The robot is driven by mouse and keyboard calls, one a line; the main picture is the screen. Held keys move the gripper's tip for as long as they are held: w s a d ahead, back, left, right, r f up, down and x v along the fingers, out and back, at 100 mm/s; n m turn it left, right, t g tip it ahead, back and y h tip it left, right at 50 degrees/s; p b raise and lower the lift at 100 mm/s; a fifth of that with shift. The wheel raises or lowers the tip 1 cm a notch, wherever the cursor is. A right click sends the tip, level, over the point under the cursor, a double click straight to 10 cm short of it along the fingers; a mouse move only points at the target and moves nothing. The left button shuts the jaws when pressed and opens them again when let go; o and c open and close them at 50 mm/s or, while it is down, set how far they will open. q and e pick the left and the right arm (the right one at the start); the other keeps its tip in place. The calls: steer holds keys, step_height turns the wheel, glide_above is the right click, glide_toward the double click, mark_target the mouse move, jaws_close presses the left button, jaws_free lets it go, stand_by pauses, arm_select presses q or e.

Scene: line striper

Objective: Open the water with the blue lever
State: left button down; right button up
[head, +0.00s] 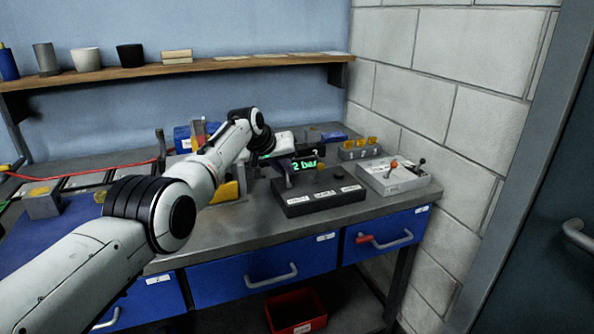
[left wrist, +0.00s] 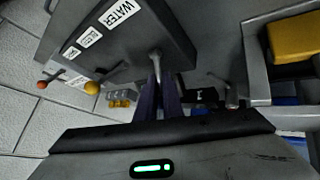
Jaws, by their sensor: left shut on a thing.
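A black valve block (head: 318,192) stands on the bench, with several white labels along its front. In the left wrist view the label at one end of the block (left wrist: 180,45) reads WATER, and a metal lever stem (left wrist: 156,64) stands behind it. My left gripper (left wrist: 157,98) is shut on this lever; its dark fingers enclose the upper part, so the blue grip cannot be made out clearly. My right gripper is not in view.
A green display (head: 304,165) reads 2 bar just behind the block. A grey box (head: 395,181) with a red-orange knob and a black lever stands further right. Blue drawers (head: 242,272) are below the bench.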

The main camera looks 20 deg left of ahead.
arm_select(q)
steer(key=shift+w+r, duration=0.25)
steer(key=shift+r, duration=0.35)
steer(key=c, duration=2)
jaws_free()
steer(key=shift+a, duration=0.1)
steer(key=shift+o, duration=0.4)
steer(key=shift+f, duration=0.35)
steer(key=shift+s+r+p, duration=0.3)
steer(key=shift+r+p, duration=0.2)
steer(key=shift+p, duration=0.55)
steer(key=shift+s+a+r+p, duration=0.1)
steer(key=shift+s+r+p, duration=0.35)
steer(key=shift+p, duration=0.25)
steer(key=shift+s+r, duration=0.1)
steer(key=shift+s, duration=0.15)
steer(key=v, duration=0.7)
steer(key=shift+r+b, duration=0.25)
steer(key=shift+b, duration=0.05)
